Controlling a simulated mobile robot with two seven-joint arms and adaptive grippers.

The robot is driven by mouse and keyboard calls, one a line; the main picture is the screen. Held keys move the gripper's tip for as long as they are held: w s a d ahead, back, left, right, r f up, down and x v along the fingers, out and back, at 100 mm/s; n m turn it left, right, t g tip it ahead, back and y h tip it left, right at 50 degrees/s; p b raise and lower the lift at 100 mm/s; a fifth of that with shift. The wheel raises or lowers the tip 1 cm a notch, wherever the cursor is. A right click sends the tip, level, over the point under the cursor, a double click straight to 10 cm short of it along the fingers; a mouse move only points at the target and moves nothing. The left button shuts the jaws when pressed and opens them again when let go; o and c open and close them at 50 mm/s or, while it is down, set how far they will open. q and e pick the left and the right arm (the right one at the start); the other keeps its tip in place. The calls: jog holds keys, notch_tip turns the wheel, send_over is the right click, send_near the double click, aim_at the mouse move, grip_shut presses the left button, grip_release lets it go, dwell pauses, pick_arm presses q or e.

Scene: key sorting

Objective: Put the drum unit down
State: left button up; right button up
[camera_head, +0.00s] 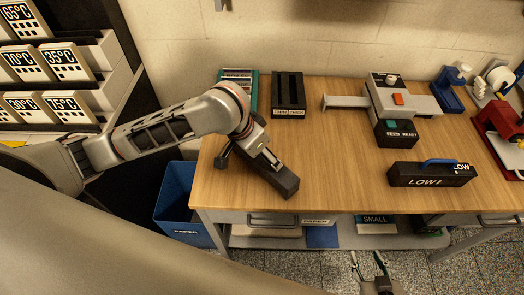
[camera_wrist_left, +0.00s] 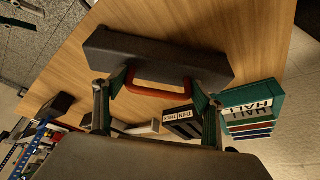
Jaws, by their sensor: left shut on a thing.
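The drum unit is a long dark block (camera_head: 281,180) at the left front of the wooden table. In the left wrist view, the drum unit (camera_wrist_left: 155,58) shows a red handle on its near side. My left gripper (camera_head: 254,153) is shut on the drum unit at this handle; its fingers (camera_wrist_left: 160,88) show at either end of the handle. The block lies at or just above the tabletop; I cannot tell whether it touches. My right gripper (camera_head: 368,264) is low in front of the table, its fingers apart and empty.
The wooden table (camera_head: 335,150) has clear room in the middle. A black LOW unit (camera_head: 432,181) with a blue handle lies at the right. A feed machine (camera_head: 392,105), a black two-slot holder (camera_head: 288,95) and a green rack (camera_head: 252,90) stand behind. A blue paper bin (camera_head: 180,205) is below left.

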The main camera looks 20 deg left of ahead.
pick_arm(q)
jog(key=o, duration=1.9)
jog(key=shift+f, duration=0.1)
jog(key=shift+o, duration=0.2)
jog(key=shift+r, duration=0.3)
jog(key=v, duration=1.1)
jog(key=shift+s+r, duration=0.25)
jog(key=shift+r, duration=0.05)
